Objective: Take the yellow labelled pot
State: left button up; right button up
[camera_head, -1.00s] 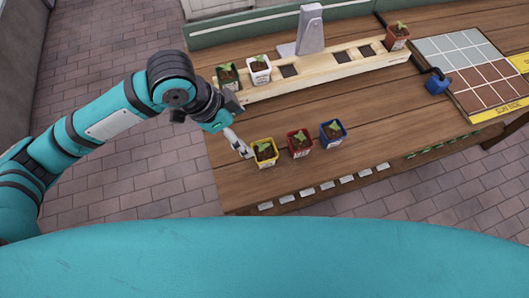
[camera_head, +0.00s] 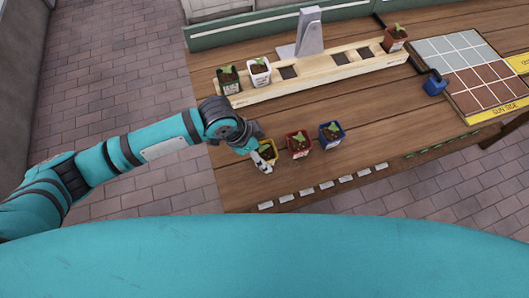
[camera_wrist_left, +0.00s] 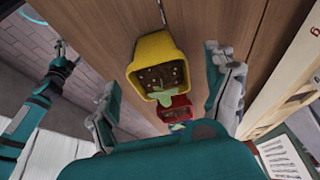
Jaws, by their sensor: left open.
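The yellow pot (camera_head: 269,150) holds soil and a small seedling and stands on the wooden table, the leftmost of a row of three pots. In the left wrist view the yellow pot (camera_wrist_left: 152,60) lies ahead, between the lines of the two spread fingers. My left gripper (camera_head: 262,157) is at the yellow pot in the head view and partly covers it; in the left wrist view the gripper (camera_wrist_left: 168,95) is open and empty. No label on the yellow pot can be made out. My right gripper is not clearly seen in the head view.
A red pot (camera_head: 299,145) and a blue pot (camera_head: 331,135) stand to the right of the yellow one. A wooden rack (camera_head: 318,74) behind holds green, white and terracotta pots. A gridded board (camera_head: 478,75) and a small blue object (camera_head: 435,85) are at the right.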

aim_at(261, 152)
pick_arm(q)
jog(key=x, duration=0.4)
jog(key=shift+f+p, duration=0.1)
jog(key=shift+p, duration=0.25)
jog(key=c, duration=1.5)
